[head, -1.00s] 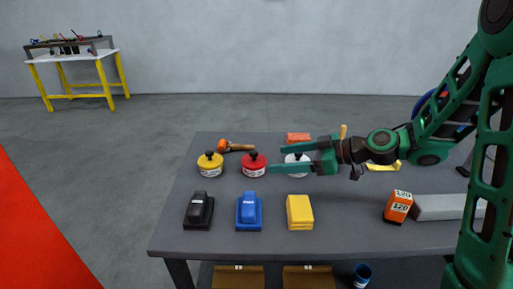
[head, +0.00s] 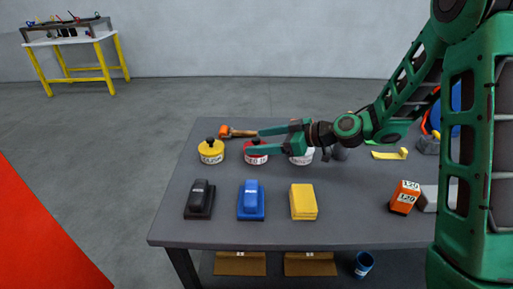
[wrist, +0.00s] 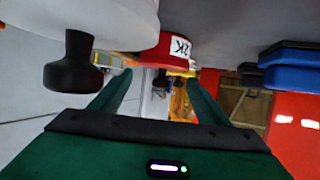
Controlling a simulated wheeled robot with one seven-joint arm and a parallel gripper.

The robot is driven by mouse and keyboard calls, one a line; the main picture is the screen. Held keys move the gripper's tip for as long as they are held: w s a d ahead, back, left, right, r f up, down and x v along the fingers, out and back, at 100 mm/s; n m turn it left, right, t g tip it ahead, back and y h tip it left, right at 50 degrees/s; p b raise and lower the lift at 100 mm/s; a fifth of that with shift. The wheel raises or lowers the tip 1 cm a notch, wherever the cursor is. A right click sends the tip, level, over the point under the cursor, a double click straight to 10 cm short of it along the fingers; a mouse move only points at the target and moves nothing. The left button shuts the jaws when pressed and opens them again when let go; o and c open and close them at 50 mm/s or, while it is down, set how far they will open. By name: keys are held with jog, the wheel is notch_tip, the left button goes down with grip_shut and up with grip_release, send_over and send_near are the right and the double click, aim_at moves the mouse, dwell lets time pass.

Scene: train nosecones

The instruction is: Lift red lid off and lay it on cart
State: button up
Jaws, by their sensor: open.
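The red lidded tin (head: 247,160) stands on the grey table (head: 240,230), between a yellow tin and a white tin. In the head view my gripper's fingers partly cover its top and knob. My gripper (head: 256,142) is open and level, pointing left, with its fingertips at the red tin's top. The wrist view is upside down and shows the red tin (wrist: 172,48) with a white label, ahead of the open fingers (wrist: 158,85). Nothing is held. I cannot tell whether the fingers touch the lid. No separate cart is clearly recognisable.
The yellow tin (head: 211,154) is just left, and the white tin (head: 301,158) lies under my gripper. An orange-headed tool (head: 238,132) is behind. Black (head: 200,198), blue (head: 250,200) and yellow (head: 303,201) blocks stand in front. A yellow-legged bench (head: 75,55) is far left.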

aim_at(257, 138)
jog(key=shift+x, duration=1.05)
grip_shut()
jog(key=shift+f, duration=0.1)
jog(key=shift+d, duration=0.1)
jog(key=shift+r, duration=0.5)
notch_tip(257, 138, up, 3)
jog(key=s+a+r, duration=0.7)
jog(key=s+a, duration=0.1)
jog(key=shift+s, duration=0.3)
